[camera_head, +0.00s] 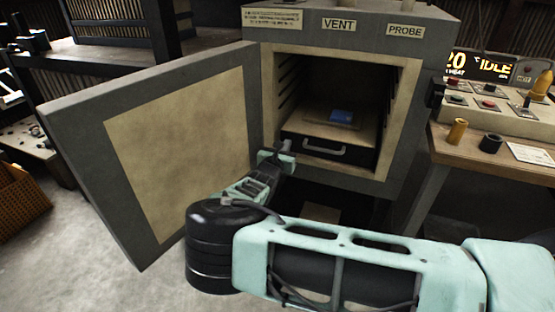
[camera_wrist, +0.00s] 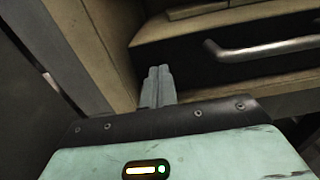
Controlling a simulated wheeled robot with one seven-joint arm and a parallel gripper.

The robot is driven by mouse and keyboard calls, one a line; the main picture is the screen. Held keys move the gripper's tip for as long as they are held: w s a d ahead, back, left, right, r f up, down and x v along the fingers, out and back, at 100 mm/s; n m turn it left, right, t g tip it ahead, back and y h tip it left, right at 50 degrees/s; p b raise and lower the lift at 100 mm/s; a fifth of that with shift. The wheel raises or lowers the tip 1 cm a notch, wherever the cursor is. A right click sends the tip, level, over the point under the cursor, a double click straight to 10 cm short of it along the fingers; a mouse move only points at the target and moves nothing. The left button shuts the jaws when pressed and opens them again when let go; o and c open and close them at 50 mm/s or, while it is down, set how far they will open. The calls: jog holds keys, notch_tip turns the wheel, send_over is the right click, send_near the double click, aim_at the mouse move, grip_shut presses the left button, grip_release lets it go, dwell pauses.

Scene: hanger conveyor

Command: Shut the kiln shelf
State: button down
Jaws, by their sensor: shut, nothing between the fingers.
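The kiln (camera_head: 340,185) stands at centre with its door (camera_head: 155,140) swung wide open to the left. Inside, the kiln shelf (camera_head: 329,150) is a dark drawer-like front with a metal handle, low in the chamber. The handle also shows in the wrist view (camera_wrist: 260,47), at the upper right. My gripper (camera_head: 286,146) is at the left side of the kiln opening, left of the handle. In the wrist view, its fingers (camera_wrist: 158,75) are together and empty, apart from the handle. How far the shelf sticks out is hard to tell.
A control panel (camera_head: 490,100) reading IDLE sits on a bench at the right, with a brass cylinder (camera_head: 457,131) and a dark cup (camera_head: 491,143). A dark shelf rack stands behind the door. An orange basket (camera_head: 22,200) is at the far left. The floor at lower left is clear.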

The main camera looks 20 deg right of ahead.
aim_at(291, 137)
jog(key=x, duration=0.4)
jog(key=shift+w+d, duration=0.2)
jog(key=shift+w, duration=0.1)
jog(key=shift+w+d+r+b, duration=0.15)
jog(key=shift+w+b, duration=0.05)
jog(key=shift+b, duration=0.1)
jog(key=shift+w+r, duration=0.1)
